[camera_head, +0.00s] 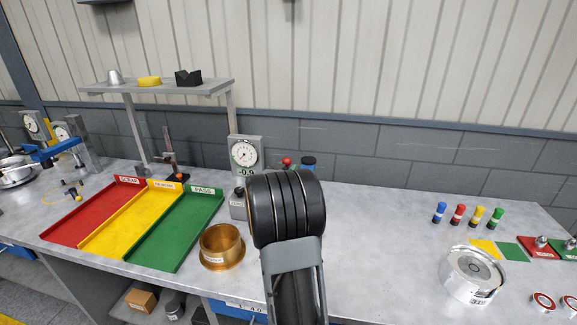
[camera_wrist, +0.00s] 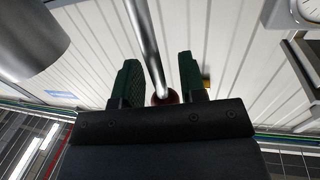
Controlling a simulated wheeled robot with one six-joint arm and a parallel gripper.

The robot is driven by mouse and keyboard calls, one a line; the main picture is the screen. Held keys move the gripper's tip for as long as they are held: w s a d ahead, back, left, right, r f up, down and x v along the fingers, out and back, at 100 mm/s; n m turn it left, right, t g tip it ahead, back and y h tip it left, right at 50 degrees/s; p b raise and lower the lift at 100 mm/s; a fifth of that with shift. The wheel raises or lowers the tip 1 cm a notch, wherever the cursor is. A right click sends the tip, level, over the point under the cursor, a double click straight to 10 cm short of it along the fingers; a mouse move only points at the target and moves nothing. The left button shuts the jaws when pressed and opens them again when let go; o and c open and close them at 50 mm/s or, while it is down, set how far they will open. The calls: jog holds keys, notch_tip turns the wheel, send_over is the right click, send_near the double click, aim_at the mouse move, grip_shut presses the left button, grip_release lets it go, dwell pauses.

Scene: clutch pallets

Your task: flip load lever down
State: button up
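The load lever shows in the wrist view as a shiny metal rod (camera_wrist: 147,42) ending in a red ball knob (camera_wrist: 166,97). My gripper (camera_wrist: 160,75) has its two green-padded fingers apart, one on each side of the rod. The knob sits deep between them, near the palm, and I see gaps beside the rod. In the head view a red knob (camera_head: 287,160) shows just right of the dial gauge (camera_head: 243,153), which reads -0.9. My black arm link hides my gripper and most of the test stand there.
Red (camera_head: 92,214), yellow (camera_head: 130,220) and green (camera_head: 172,232) trays lie left of a brass ring (camera_head: 221,246). A grey shelf (camera_head: 160,88) stands behind them. A silver disc part (camera_head: 472,274) and several coloured pegs are at right. The bench right of my arm is mostly clear.

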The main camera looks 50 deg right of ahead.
jog(key=shift+w+d, duration=0.25)
jog(key=shift+d, duration=0.45)
jog(key=shift+c, duration=0.5)
jog(key=c, duration=0.6)
jog(key=shift+r, duration=0.1)
grip_shut()
